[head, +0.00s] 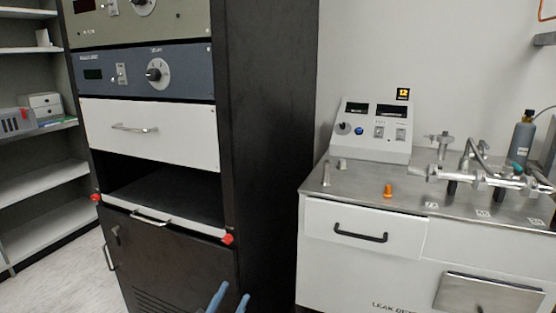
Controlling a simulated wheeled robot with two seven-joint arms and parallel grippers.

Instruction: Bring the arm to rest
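My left gripper (234,291) shows only as two blue fingertips at the bottom edge of the head view. The fingertips are apart with a gap between them, and nothing shows in the gap. They appear in front of the black equipment rack (268,150), near the lower right of its dark door (175,262). The rest of the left arm is out of the frame. My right gripper is not in view.
A rack shelf slot stands open above a pale handled front (150,216) with red corners. At right, a white bench (350,270) carries a control box (370,135), an orange piece (388,190) and metal pipework (490,178). Shelves (35,185) stand at left.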

